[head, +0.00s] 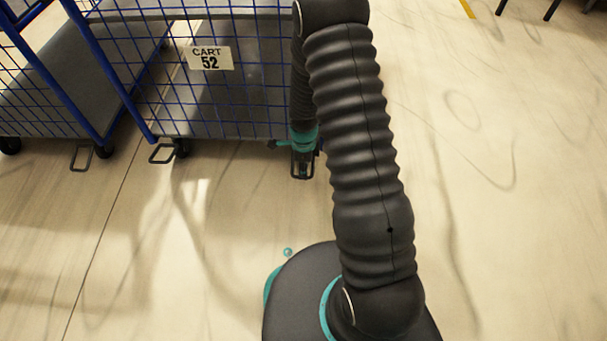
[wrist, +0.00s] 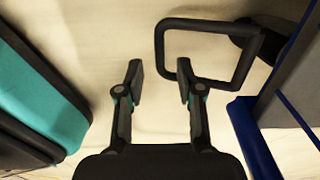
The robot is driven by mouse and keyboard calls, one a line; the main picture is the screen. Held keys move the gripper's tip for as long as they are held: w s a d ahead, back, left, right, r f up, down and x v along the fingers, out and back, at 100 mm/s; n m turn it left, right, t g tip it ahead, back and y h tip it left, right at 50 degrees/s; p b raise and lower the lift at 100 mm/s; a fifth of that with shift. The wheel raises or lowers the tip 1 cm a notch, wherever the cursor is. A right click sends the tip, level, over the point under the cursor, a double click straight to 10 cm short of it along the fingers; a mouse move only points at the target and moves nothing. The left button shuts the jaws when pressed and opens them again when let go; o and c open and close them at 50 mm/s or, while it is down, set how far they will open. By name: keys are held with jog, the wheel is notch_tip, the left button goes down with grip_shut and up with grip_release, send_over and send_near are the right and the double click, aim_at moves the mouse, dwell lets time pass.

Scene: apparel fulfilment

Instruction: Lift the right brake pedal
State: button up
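The right brake pedal (wrist: 205,24) of the blue wire cart (head: 211,95) is a black rectangular loop in the upper right of the wrist view. My gripper (wrist: 160,77) is open, with a gap between its two dark fingers and pale floor visible there. The right fingertip overlaps the loop's near left corner in the picture; I cannot tell whether they touch or which is higher. The left finger is outside the loop.
The cart's left brake pedal (head: 161,153) sticks out beside a caster (head: 182,148). A second blue cart (head: 45,90) stands at the left with its own pedal (head: 80,158). A blue cart post (wrist: 252,140) is close right of my gripper. Floor at the right is clear.

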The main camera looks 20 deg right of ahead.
jog(key=shift+f, duration=1.45)
grip_shut()
